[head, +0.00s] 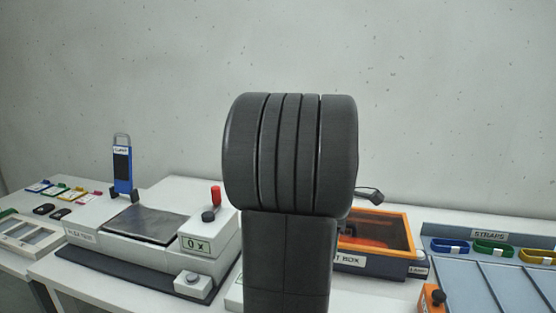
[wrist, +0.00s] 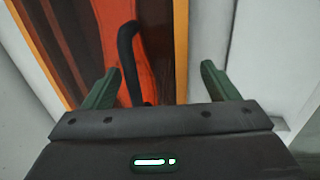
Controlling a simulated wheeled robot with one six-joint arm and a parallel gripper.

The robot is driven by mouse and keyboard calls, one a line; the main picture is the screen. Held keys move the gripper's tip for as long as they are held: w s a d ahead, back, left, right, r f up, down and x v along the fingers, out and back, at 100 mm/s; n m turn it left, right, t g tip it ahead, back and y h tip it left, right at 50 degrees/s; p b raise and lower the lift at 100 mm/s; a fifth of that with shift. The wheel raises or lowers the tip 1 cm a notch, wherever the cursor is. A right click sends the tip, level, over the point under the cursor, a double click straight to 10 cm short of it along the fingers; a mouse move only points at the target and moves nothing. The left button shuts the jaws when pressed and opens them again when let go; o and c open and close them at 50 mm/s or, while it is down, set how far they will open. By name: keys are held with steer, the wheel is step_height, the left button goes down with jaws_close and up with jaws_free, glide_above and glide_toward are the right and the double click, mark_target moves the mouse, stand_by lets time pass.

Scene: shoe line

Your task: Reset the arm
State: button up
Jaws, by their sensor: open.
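My gripper (wrist: 160,70) shows in the wrist view with its two green fingers spread apart and nothing between them. It is over the right edge of an orange-rimmed box (wrist: 180,40) with a red-orange inside. A black curved bar (wrist: 128,60) shows near the left finger; I cannot tell whether they touch. In the head view my dark arm stands upright in the middle and hides the gripper. The orange-rimmed box (head: 408,222) shows partly behind the arm, on the right.
A white machine (head: 190,258) with a dark plate and red-topped lever stands left of my arm. A white tray (head: 28,240) and small coloured tags lie far left. A grey straps tray (head: 455,275) is at right.

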steer(key=shift+r+p, duration=0.45)
steer(key=shift+r, duration=1.05)
steer(key=shift+f, duration=0.15)
